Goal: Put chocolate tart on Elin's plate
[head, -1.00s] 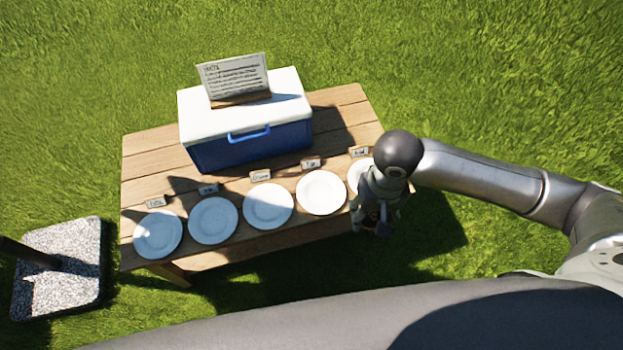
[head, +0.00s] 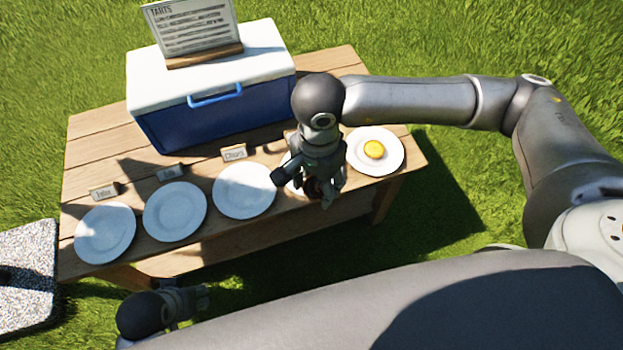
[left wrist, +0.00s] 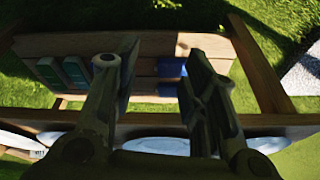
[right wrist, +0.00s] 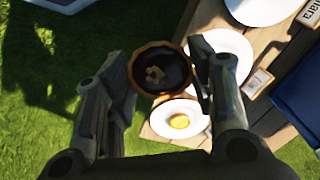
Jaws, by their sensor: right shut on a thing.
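My right gripper (head: 318,198) is shut on a chocolate tart, mostly hidden by the gripper in the head view. In the right wrist view the tart (right wrist: 162,70) is round, with a brown crust and dark filling, between the fingers (right wrist: 163,82). It is held above the table's front edge area, by the fourth plate from the left, which shows in the right wrist view (right wrist: 232,55). White plates stand in a row: the first (head: 105,233), second (head: 175,211) and third (head: 244,191) look empty. I cannot tell which card reads Elin. My left gripper (head: 200,298) is open and empty.
The rightmost plate (head: 393,160) bears a yellow tart (head: 374,149). Small name cards (head: 171,172) stand behind the plates. A blue and white cooler (head: 222,110) with a sign (head: 190,27) on it fills the back. Grass surrounds the wooden table (head: 95,140).

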